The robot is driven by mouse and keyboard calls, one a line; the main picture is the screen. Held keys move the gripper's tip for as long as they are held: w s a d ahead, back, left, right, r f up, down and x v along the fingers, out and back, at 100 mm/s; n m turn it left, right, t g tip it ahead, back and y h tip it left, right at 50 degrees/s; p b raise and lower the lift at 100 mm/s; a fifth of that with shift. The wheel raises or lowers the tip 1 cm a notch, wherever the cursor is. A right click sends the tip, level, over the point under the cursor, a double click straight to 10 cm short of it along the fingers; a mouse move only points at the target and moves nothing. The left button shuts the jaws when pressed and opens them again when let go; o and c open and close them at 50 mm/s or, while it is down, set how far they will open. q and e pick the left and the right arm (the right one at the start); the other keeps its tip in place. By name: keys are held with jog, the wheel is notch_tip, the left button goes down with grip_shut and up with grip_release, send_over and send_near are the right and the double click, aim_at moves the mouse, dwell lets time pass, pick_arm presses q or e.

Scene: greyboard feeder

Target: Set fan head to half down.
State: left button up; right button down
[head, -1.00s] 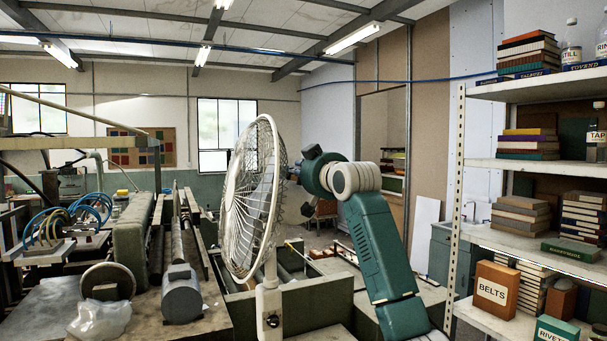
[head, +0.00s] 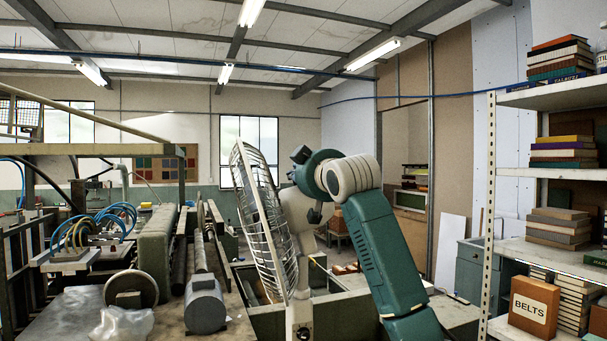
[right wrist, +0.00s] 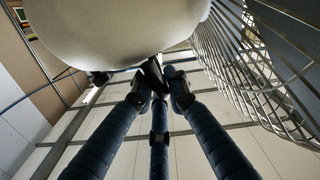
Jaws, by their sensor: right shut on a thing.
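The fan has a round wire cage (head: 262,222), seen nearly edge-on in the head view, with a white motor housing (head: 296,212) on its right side. Its top leans left, so the head faces left and downward. A white post (head: 299,318) holds it up. My right gripper (head: 304,186) is at the back of the housing. In the right wrist view its dark fingers (right wrist: 157,84) come together on a dark part under the white housing (right wrist: 120,30); the exact contact is hard to see. The cage shows at the right there. My left gripper is out of view.
A shelf rack (head: 491,210) with books and a BELTS box (head: 534,306) stands at the right. A bench with a grey motor (head: 205,306), a clear plastic bag (head: 122,322) and blue hoses lies left of the fan. A low green-sided bin stands behind the post.

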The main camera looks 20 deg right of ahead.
jog(key=shift+w+a+r, duration=0.1)
jog(key=shift+a, duration=0.15)
jog(key=c, duration=2.1)
grip_release()
jog(key=o, duration=0.3)
jog(key=shift+w+a, duration=0.1)
jog(key=shift+a, duration=0.05)
jog(key=shift+s, duration=0.45)
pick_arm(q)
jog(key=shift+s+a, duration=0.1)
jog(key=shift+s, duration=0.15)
pick_arm(e)
jog(key=s, duration=1.1)
jog(key=shift+a, duration=0.35)
